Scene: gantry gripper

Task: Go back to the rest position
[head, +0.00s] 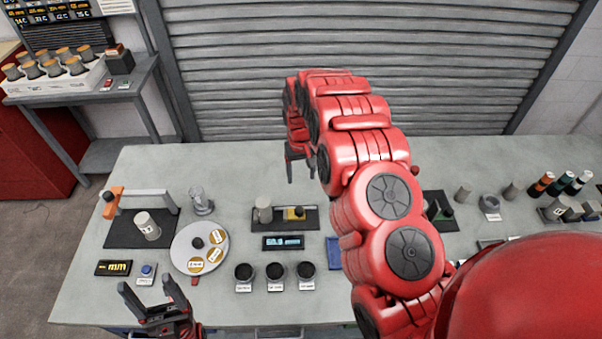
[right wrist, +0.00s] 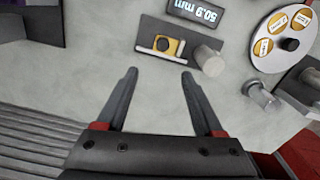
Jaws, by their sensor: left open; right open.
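My right gripper (head: 301,165) hangs over the back middle of the grey table (head: 240,165), its red arm crossing from the lower right. In the right wrist view its two fingers (right wrist: 159,73) are apart with nothing between them. Ahead of them lie a yellow block with a round hole (right wrist: 168,46) and a grey cylinder (right wrist: 208,60) on a dark plate. My left gripper (head: 155,296) is at the front left edge of the table, fingers apart and empty. My right arm hides part of the table's middle and right.
A dark mat with a grey cylinder (head: 147,226) is at left. Bottles (head: 542,184) and cylinders stand at right. A shutter (head: 230,80) closes the back.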

